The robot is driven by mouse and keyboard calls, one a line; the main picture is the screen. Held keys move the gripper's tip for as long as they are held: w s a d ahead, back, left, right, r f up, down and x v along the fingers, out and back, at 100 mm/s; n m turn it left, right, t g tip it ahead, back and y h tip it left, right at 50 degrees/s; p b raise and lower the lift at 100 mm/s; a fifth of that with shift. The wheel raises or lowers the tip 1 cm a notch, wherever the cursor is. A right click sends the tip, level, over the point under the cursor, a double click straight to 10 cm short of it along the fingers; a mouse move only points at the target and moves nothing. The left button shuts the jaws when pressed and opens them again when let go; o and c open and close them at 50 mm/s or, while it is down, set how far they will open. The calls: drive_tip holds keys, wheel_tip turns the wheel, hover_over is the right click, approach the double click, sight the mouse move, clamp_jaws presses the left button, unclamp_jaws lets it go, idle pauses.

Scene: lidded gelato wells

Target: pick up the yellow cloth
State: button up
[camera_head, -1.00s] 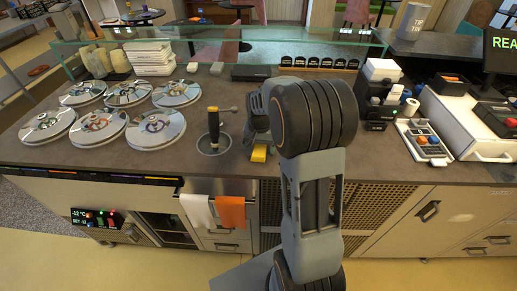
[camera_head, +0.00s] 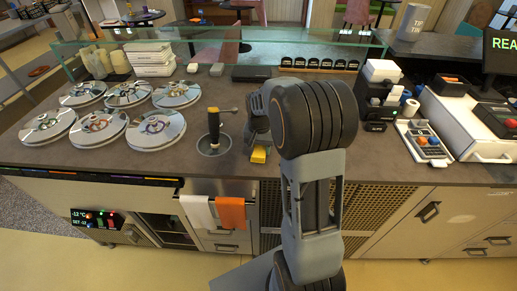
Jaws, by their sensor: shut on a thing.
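The yellow cloth (camera_head: 259,155) is a small folded yellow piece on the dark counter, right of the scoop well. My gripper (camera_head: 257,143) comes down over it from above and is shut on it. The cloth's front part shows below the gripper; the rest is hidden behind the gripper and arm. It is at about counter height, and I cannot tell whether it touches the counter.
A scoop with a black handle (camera_head: 213,122) stands in a round well just left of my gripper. Several lidded gelato wells (camera_head: 155,130) lie further left. A card terminal (camera_head: 426,142) and a black cup dispenser (camera_head: 377,108) stand at right. White and orange towels (camera_head: 231,212) hang in front.

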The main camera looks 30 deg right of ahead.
sight(260, 147)
drive_tip(key=shift+r, duration=0.5)
wheel_tip(260, 147, up, 2)
drive_tip(key=shift+s+d+r, duration=0.1)
drive_tip(key=shift+r, duration=0.1)
drive_tip(key=s+d+r+b, duration=0.2)
drive_tip(key=s+d+r, duration=0.4)
drive_tip(key=s+r, duration=0.3)
drive_tip(key=s, duration=0.3)
drive_tip(key=shift+d+r, duration=0.25)
drive_tip(key=shift+s, duration=0.1)
